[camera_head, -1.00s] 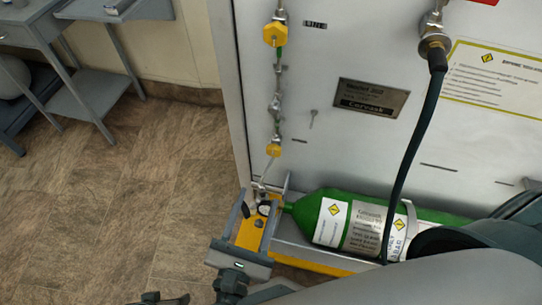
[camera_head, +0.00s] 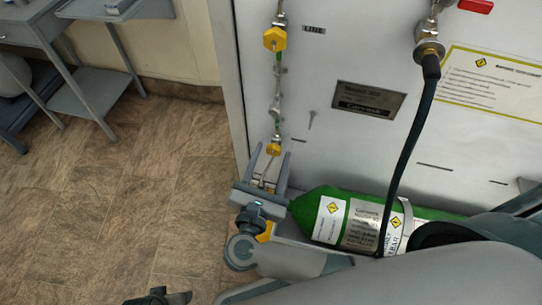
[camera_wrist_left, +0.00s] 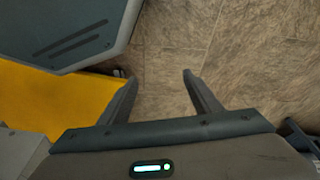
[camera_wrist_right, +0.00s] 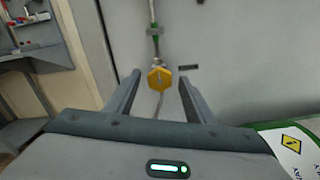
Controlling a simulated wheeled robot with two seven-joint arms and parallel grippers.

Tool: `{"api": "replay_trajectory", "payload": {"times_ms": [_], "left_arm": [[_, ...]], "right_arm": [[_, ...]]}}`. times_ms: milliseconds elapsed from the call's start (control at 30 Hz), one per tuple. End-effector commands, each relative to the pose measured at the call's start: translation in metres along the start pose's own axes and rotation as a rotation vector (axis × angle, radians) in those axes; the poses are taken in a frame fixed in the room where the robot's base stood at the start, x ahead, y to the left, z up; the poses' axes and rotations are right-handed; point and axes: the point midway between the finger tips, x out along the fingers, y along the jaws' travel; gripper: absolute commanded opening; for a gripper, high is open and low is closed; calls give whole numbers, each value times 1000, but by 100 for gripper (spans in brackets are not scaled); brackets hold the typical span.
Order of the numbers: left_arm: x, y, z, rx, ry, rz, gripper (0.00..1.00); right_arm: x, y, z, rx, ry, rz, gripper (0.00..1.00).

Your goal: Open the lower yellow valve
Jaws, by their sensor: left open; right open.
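The lower yellow valve (camera_head: 273,149) is on the thin vertical pipe at the left of the white panel, below the upper yellow valve (camera_head: 275,39). My right gripper (camera_head: 268,152) is open, with its fingers pointing up towards the panel and the lower valve between their tips in the head view. In the right wrist view a yellow valve (camera_wrist_right: 159,78) shows between the open fingers (camera_wrist_right: 159,82), with a gap on each side. I cannot tell the remaining depth. My left gripper (camera_wrist_left: 158,76) is open and empty above the floor.
A green cylinder (camera_head: 329,203) lies at the foot of the panel, right of my right gripper. A black hose (camera_head: 408,150) hangs in front of the panel. A grey table (camera_head: 75,50) stands at the far left. The floor (camera_head: 120,190) between is clear.

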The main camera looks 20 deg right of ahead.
Motion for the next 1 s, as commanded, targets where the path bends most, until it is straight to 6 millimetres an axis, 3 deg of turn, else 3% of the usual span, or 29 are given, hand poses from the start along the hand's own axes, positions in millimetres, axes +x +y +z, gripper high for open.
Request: {"api": "replay_trajectory", "payload": {"times_ms": [167,367,733,1000], "left_arm": [[0,0,0,1,0,0,58],[0,0,0,1,0,0,58],[-3,0,0,1,1,0,58],[-35,0,-1,-2,8,-3,58]], "right_arm": [[0,0,0,0,0,0,49],[0,0,0,0,0,0,8],[-1,-1,-2,-21,3,-3,8],[-1,-2,-2,-109,2,-6,8]]}}
